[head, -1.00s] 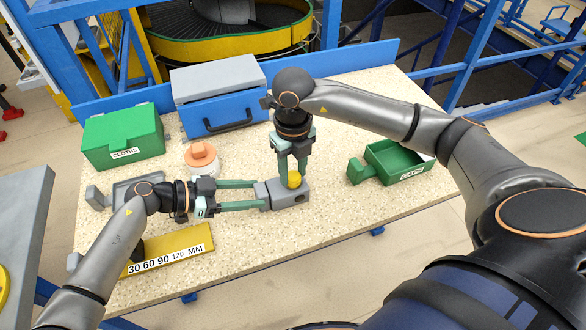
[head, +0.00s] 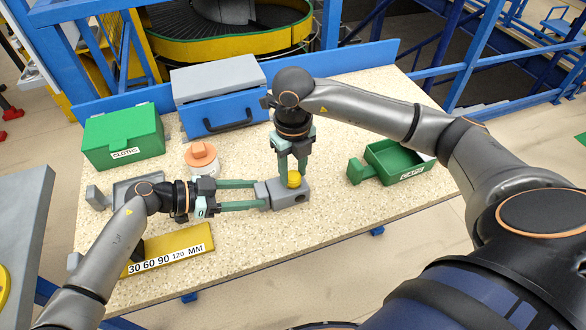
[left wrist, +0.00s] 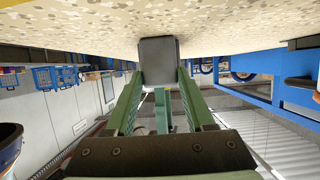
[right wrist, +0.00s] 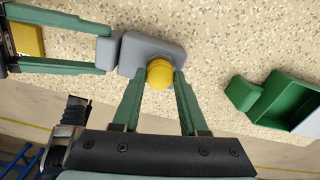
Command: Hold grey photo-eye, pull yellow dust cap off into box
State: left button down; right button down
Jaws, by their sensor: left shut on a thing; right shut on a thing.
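The grey photo-eye (head: 289,195) lies on the speckled table; it also shows in the left wrist view (left wrist: 158,58) and the right wrist view (right wrist: 140,52). My left gripper (head: 262,196) is shut on its left end, fingers level. The yellow dust cap (head: 294,179) sits on top of the photo-eye, and in the right wrist view (right wrist: 160,73) it is between my right fingertips. My right gripper (head: 292,170) is shut on the cap from above. The green open box (head: 400,163) with a small label stands to the right on the table.
A green box marked CLOTHS (head: 122,138), a blue case with a grey lid (head: 222,108) and a white jar with an orange top (head: 202,158) stand behind and left. A yellow gauge plate (head: 170,250) lies at front left. The table between photo-eye and green box is clear.

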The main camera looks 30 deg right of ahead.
aim_at(293, 175)
pick_arm(q)
jog(key=shift+f, duration=0.25)
pick_arm(e)
jog(key=shift+r, duration=0.15)
pick_arm(q)
jog(key=shift+s+a+f, duration=0.1)
pick_arm(e)
jog(key=shift+r, duration=1.3)
jog(key=shift+r, duration=0.15)
